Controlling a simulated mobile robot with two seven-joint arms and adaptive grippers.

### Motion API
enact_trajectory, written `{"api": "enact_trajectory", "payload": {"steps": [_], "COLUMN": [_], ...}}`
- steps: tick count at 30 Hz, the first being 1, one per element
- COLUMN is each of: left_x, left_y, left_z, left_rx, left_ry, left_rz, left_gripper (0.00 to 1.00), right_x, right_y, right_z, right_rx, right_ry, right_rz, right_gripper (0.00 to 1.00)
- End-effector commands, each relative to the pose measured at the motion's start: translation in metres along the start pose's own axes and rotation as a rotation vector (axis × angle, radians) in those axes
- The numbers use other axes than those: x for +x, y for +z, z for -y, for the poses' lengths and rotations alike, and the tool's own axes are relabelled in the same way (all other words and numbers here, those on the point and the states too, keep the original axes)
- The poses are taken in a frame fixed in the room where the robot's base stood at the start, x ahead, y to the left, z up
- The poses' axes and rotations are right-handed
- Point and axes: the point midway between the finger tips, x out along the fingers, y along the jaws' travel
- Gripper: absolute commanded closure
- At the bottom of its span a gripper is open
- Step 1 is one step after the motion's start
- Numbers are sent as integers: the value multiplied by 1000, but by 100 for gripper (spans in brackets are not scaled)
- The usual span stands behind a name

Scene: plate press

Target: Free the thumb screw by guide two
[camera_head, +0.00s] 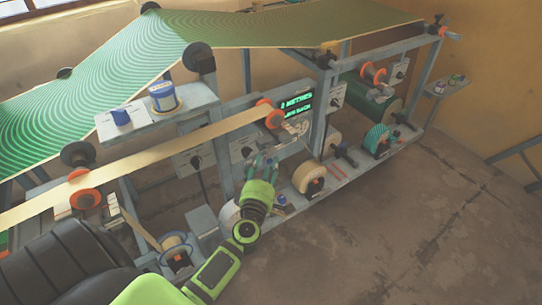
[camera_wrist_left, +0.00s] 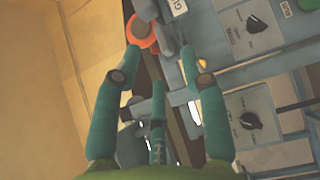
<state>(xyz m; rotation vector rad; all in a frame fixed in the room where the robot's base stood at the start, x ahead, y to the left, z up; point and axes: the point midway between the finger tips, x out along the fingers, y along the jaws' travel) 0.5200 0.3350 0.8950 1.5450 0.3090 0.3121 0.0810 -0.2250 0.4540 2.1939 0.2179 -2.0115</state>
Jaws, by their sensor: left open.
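My left gripper (camera_head: 262,161) is open and empty in front of the press frame, just below the orange-flanged guide roller (camera_head: 268,114) that carries the paper strip. In the left wrist view its teal fingers (camera_wrist_left: 168,68) are spread, with an orange roller flange (camera_wrist_left: 143,35) and grey bracket parts beyond them. The fingers hide much of the bracket. My right gripper is not in view.
Dial panels (camera_wrist_left: 252,121) stand close to the right of the fingers in the wrist view. Reels, including a cream one (camera_head: 309,177), line the lower rail. The floor (camera_head: 400,230) at right is clear.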

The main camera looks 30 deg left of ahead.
Motion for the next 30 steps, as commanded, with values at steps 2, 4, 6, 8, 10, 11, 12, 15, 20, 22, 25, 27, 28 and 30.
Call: {"api": "enact_trajectory", "payload": {"steps": [2,4,6,8,10,11,12,15,20,22,25,27,28,30], "left_x": [15,25,34,40,44,46,47,48,48,48,47,47,47,47], "left_y": [1,0,1,1,1,1,1,1,1,1,1,2,2,2], "left_z": [-1,-1,0,0,1,1,1,1,1,1,1,1,1,2], "left_rx": [1,3,3,3,3,3,3,3,3,4,3,3,3,1], "left_ry": [2,2,2,0,-1,-1,-1,-1,-1,-1,-2,-2,-2,-1], "left_rz": [1,2,2,3,3,3,3,3,3,3,4,4,5,5], "left_gripper": [57,57,57,57,57,57,57,57,62,90,100,100,100,100], "right_x": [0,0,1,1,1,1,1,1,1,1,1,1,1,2], "right_y": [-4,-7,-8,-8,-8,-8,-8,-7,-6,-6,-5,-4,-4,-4], "right_z": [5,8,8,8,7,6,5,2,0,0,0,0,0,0], "right_rx": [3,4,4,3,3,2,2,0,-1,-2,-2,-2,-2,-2], "right_ry": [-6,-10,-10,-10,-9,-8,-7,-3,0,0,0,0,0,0], "right_rz": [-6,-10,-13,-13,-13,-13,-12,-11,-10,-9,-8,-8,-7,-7], "right_gripper": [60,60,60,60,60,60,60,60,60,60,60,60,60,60]}}
